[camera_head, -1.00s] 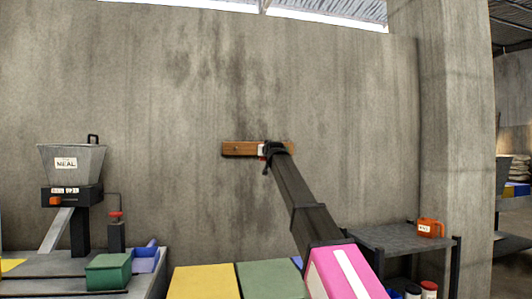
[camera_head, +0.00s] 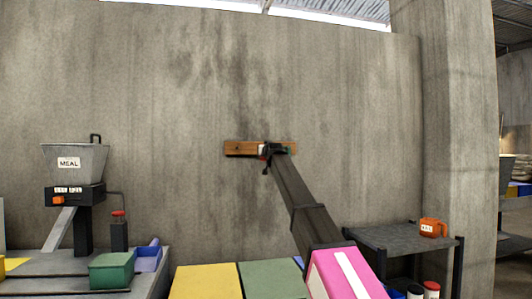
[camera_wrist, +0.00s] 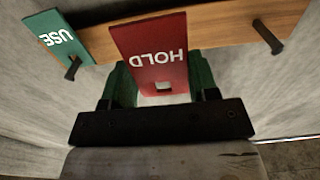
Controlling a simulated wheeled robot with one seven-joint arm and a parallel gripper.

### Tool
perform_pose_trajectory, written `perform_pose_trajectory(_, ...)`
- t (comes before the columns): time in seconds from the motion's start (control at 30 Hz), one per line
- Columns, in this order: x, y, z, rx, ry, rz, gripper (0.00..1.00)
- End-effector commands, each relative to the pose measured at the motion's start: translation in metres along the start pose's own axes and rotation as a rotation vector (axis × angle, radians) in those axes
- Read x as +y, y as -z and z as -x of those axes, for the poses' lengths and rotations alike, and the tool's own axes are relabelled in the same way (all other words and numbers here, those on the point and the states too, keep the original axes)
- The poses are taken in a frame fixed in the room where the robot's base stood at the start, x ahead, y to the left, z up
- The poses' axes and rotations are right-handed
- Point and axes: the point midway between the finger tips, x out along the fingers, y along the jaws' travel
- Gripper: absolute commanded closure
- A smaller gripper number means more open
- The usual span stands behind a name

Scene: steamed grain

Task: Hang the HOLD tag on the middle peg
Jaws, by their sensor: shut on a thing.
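The red HOLD tag (camera_wrist: 152,52) is between the green fingers of my gripper (camera_wrist: 163,88) in the wrist view, its lettering upside down. My gripper is shut on it, and the tag is in front of the wooden peg board (camera_wrist: 215,25). A dark peg (camera_wrist: 268,38) shows bare at the right of that view. The green USE tag (camera_wrist: 58,38) is at another peg (camera_wrist: 73,68) on the left. The middle peg is not visible; the HOLD tag covers that part of the board. In the head view my gripper (camera_head: 273,152) is at the board (camera_head: 240,148) and hides its right part.
The concrete wall (camera_head: 170,130) around the board is bare. A MEAL hopper (camera_head: 75,165) stands left and a dark shelf (camera_head: 395,238) right.

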Motion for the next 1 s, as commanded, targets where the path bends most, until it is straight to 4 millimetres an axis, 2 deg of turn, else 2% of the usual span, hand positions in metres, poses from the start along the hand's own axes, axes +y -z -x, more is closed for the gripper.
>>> perform_pose_trajectory(1.0,0.000,-0.002,-0.053,0.000,0.000,0.000,0.68)
